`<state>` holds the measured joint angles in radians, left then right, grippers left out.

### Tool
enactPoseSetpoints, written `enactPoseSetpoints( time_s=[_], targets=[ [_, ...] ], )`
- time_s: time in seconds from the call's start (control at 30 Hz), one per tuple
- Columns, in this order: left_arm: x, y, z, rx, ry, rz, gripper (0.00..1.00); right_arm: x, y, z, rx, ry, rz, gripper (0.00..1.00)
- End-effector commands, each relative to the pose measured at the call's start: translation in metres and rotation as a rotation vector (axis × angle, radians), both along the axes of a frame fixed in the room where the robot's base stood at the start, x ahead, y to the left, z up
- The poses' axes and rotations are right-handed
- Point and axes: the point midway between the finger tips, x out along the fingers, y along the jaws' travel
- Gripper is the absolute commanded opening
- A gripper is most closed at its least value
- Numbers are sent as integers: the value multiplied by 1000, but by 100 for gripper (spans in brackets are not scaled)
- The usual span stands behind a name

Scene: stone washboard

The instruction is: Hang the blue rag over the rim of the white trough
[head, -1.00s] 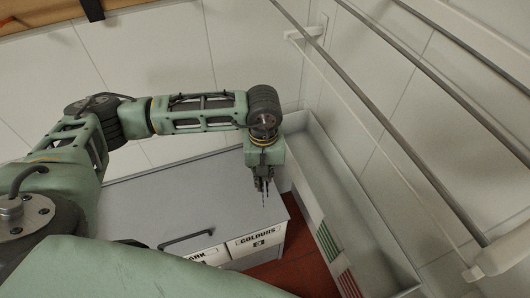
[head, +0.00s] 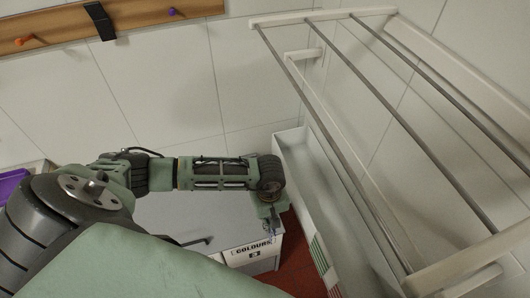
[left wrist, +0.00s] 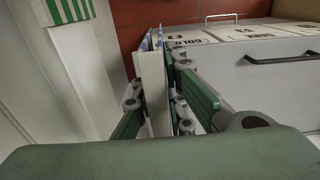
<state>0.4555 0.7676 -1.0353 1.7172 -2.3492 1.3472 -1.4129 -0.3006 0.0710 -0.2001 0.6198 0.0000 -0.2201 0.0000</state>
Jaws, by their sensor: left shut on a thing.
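The white trough (head: 345,200) stands at the right of the cabinet, long and narrow, with green and red stripes on its near-side wall. In the left wrist view its pale wall (left wrist: 68,62) is at the left, with green stripes at the top. My left gripper (head: 268,228) is just left of the trough's rim, apart from it as far as I can tell. The rag's lower part is hard to make out. My right gripper is not in view.
A drying rack (head: 385,130) with several metal bars overhangs the trough at the right. A grey cabinet (head: 185,215) with labelled fronts and a dark handle (left wrist: 283,57) is beside the gripper. A wooden peg rail (head: 130,20) is on the wall.

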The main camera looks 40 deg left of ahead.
Motion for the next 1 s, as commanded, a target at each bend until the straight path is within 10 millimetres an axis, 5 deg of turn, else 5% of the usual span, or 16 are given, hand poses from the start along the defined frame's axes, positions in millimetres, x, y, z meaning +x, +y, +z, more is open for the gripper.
enactPoseSetpoints(
  time_s=[1.0],
  targets=[
    [65,-52,-1,-1,0,0,0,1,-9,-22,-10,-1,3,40]
  ],
)
